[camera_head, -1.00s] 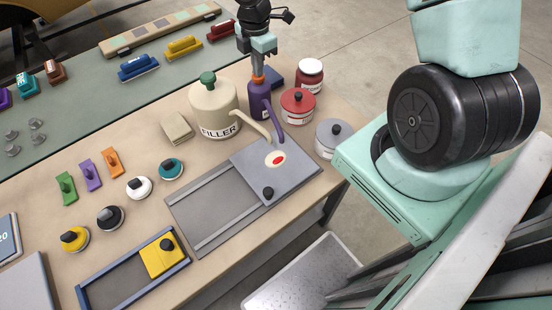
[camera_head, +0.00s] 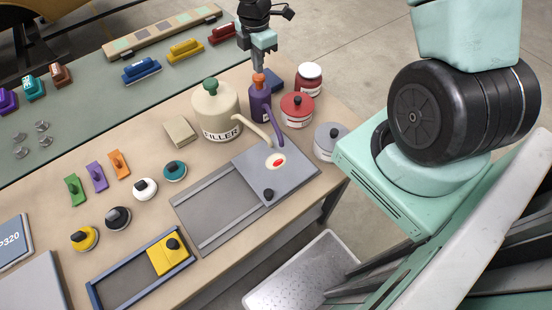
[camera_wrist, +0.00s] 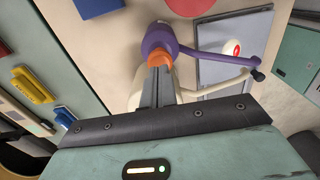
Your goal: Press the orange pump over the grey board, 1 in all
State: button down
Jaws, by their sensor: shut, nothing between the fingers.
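The orange pump (camera_head: 259,80) tops a purple bottle (camera_head: 260,104) whose spout reaches over the grey board (camera_head: 296,178). On the board, below the spout, lies a cream patch with a red spot (camera_head: 278,163). My gripper (camera_head: 259,69) is shut and empty, pointing down right at the orange head. In the wrist view, the shut fingertips (camera_wrist: 158,70) lie in front of the orange head (camera_wrist: 158,58) and hide part of it. I cannot tell whether they touch it. The red spot also shows there (camera_wrist: 232,48).
A cream filler can (camera_head: 216,112) with a green pump stands close left of the bottle, its spout also toward the board. A red tin (camera_head: 297,110) and a grey tin (camera_head: 329,143) stand to the right.

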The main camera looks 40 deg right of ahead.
dwell(0.4)
notch_tip(320, 180, up, 6)
jog(key=p, duration=0.6)
jog(key=shift+a, duration=0.1)
dwell(0.4)
jog(key=s+a+r+m+b, duration=0.2)
jog(key=s+a+m+b, duration=0.2)
jog(key=s+a+b, duration=0.6)
jog(key=s+a+m+b, duration=0.2)
jog(key=s+a+m, duration=0.1)
jog(key=s, duration=0.5)
jog(key=s+a+m+b, duration=0.2)
jog(key=s+a+m, duration=0.1)
jog(key=s+a, duration=0.3)
jog(key=s, duration=0.2)
jog(key=shift+s+a+f+y, duration=0.2)
jog(key=shift+s+f+y, duration=0.1)
jog(key=shift+s, duration=0.1)
